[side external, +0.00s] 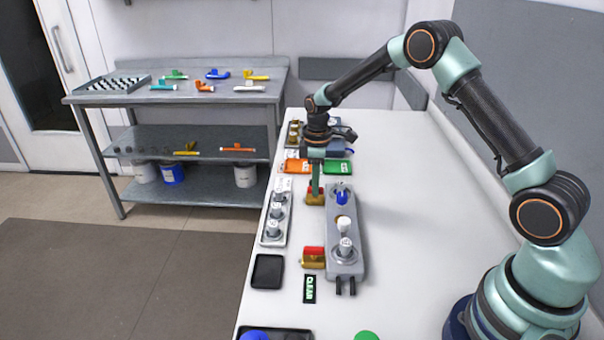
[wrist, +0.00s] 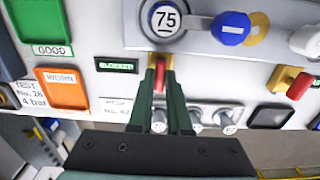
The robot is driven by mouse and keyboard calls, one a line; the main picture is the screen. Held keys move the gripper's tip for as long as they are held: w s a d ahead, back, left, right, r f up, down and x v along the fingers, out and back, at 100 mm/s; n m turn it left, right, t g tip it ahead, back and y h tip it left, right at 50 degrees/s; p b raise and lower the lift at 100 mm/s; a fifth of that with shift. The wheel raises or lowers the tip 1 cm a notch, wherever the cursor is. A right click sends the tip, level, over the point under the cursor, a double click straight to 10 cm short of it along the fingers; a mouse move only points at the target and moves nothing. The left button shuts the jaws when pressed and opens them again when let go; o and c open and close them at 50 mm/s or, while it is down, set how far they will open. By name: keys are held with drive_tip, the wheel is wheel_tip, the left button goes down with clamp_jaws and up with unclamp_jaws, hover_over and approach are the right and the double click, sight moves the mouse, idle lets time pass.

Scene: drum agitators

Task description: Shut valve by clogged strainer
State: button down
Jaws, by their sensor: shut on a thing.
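My gripper (side external: 315,187) points down over the far valve, whose brass body with red handle (side external: 316,198) stands left of the grey manifold (side external: 346,258). In the wrist view, my gripper (wrist: 160,72) is shut on this valve's red handle (wrist: 159,80); the fingers hide most of its body. A small black sign with green letters (wrist: 117,65), too blurred to read surely, lies beside it. The near valve has a red handle (side external: 313,250) and brass body; it also shows in the wrist view (wrist: 297,86). A CLEAR sign (side external: 309,289) lies near it.
The manifold carries a blue part (side external: 342,196), a white knob (side external: 343,223) and a grey capped cylinder (side external: 345,247). A tray of grey cylinders (side external: 287,186) and a black tray (side external: 267,271) lie left. Orange WORN (wrist: 63,89) and green GOOD (wrist: 40,20) trays lie beyond. The right tabletop is clear.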

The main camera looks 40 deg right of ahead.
drive_tip(key=shift+m, duration=0.3)
drive_tip(key=m, duration=0.8)
drive_tip(key=shift+m, duration=0.3)
drive_tip(key=m, duration=0.4)
drive_tip(key=shift+m, duration=2.2)
drive_tip(key=shift+r, duration=0.1)
drive_tip(key=c, duration=0.9)
unclamp_jaws()
drive_tip(key=shift+o, duration=0.2)
